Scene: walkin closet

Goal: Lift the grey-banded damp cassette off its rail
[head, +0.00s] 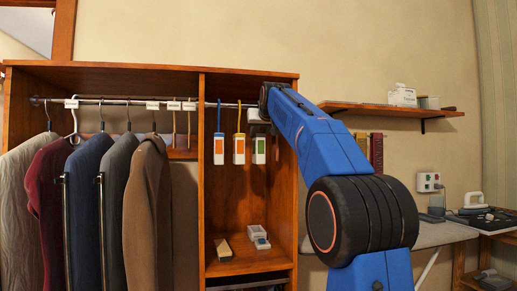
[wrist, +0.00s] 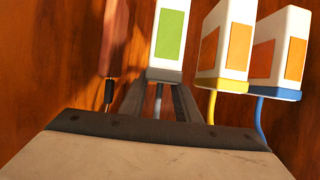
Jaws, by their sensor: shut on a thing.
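The grey-banded cassette (head: 258,151) is white with a green label and hangs upright at the right of the closet bay. In the wrist view the same cassette (wrist: 170,35) shows its grey band and grey hook stem. My gripper (wrist: 160,95) is shut on it, with a dark finger on each side of the stem. In the head view my gripper (head: 262,110) hides the top of the hook, so I cannot tell whether it touches the rail (head: 190,104). The yellow-hooked cassette (head: 239,151) and the blue-hooked cassette (head: 219,149), both orange-labelled, hang to its left.
The closet's right side panel (head: 286,200) stands close to my gripper. A reddish-brown hanging piece (wrist: 113,35) is beside the cassette. Small boxes (head: 257,237) lie on the shelf below. Several garments (head: 85,190) hang left. A wall shelf (head: 390,110) is at right.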

